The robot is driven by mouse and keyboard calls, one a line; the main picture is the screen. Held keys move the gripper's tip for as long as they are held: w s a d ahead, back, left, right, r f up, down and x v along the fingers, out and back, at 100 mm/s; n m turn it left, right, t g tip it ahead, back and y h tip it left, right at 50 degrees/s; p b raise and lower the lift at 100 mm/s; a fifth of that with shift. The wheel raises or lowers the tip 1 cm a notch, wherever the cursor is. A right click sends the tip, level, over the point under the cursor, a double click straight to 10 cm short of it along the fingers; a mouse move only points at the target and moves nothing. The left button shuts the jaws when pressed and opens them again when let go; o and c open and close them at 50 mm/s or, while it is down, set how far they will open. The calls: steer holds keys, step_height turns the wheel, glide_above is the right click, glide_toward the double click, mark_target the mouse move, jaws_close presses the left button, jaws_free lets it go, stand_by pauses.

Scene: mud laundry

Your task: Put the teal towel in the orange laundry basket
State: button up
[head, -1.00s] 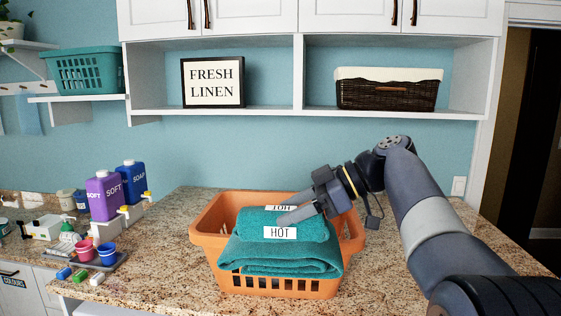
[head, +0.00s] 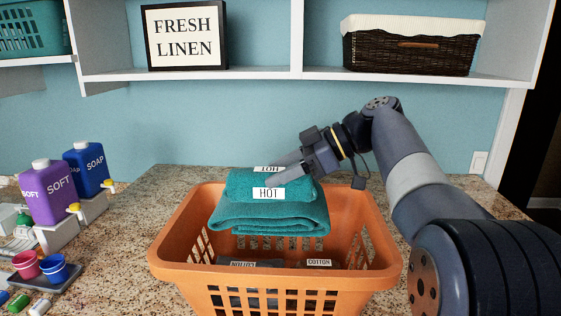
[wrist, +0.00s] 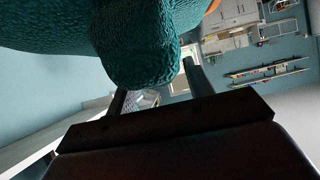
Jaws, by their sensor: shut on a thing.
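The folded teal towel (head: 270,215) bears white HOT labels and is held by my gripper (head: 287,171) at its upper right part. In the head view it shows over the back part of the orange laundry basket (head: 275,281); its lower fold overlaps the basket's back rim. I cannot tell whether it touches the rim. The towel also fills the top of the wrist view (wrist: 140,45), between my fingers. Dark grey cloths with COTTON labels (head: 318,264) lie low inside the basket.
A purple SOFT bottle (head: 48,193) and a blue SOAP bottle (head: 87,169) stand at the left of the counter, by pink and blue cups (head: 53,269). A shelf above holds the FRESH LINEN sign (head: 185,36) and a dark wicker basket (head: 411,47). Counter behind the bottles is clear.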

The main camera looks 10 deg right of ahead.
step_height(320, 180, down, 11)
steer(key=b, duration=0.5)
steer(key=o, duration=1.6)
steer(key=b+v, duration=0.1)
steer(key=v, duration=0.9)
steer(key=shift+d+b, duration=0.3)
steer(key=shift+b, duration=0.05)
step_height(320, 180, up, 12)
steer(key=p, duration=0.7)
glide_above(327, 199)
steer(key=shift+d+r, duration=0.15)
steer(key=shift+d, duration=0.15)
